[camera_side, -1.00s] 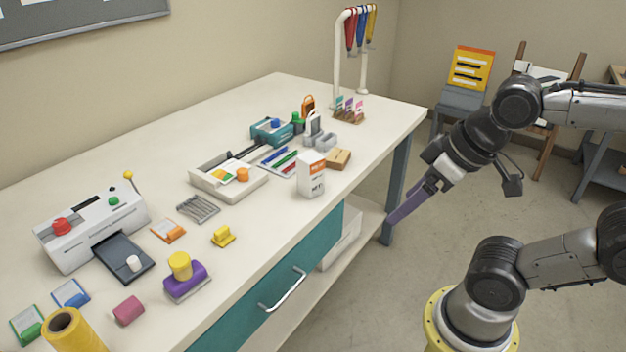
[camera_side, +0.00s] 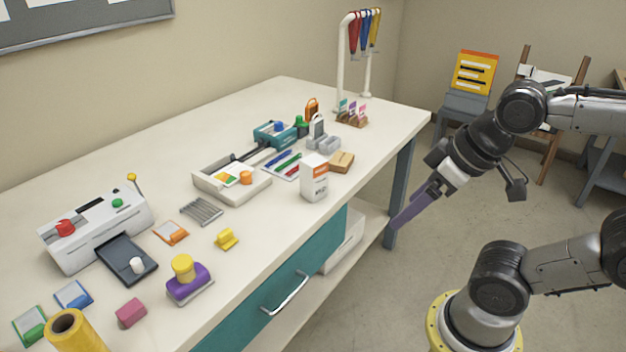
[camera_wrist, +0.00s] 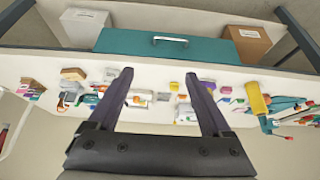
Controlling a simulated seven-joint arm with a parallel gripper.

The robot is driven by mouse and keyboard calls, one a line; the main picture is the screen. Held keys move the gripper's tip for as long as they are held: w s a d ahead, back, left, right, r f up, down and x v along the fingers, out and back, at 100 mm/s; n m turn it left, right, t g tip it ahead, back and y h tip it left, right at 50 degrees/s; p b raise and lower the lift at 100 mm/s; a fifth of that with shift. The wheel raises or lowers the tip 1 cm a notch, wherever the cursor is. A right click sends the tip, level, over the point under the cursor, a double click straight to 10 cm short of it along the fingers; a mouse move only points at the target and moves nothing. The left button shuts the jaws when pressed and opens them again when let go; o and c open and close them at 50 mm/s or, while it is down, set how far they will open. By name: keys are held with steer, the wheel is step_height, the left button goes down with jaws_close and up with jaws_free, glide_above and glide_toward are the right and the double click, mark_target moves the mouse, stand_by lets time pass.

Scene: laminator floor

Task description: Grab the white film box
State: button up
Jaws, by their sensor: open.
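A brown box (camera_side: 341,162) stands just behind and right of the film box. A stamp-like purple and yellow tool (camera_side: 188,278), a white tray (camera_side: 232,187) and a laminator (camera_side: 95,229) are farther left. The teal drawer (camera_side: 275,290) has a protruding handle (camera_side: 287,290).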

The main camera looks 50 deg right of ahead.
steer(key=shift+o, duration=1.4)
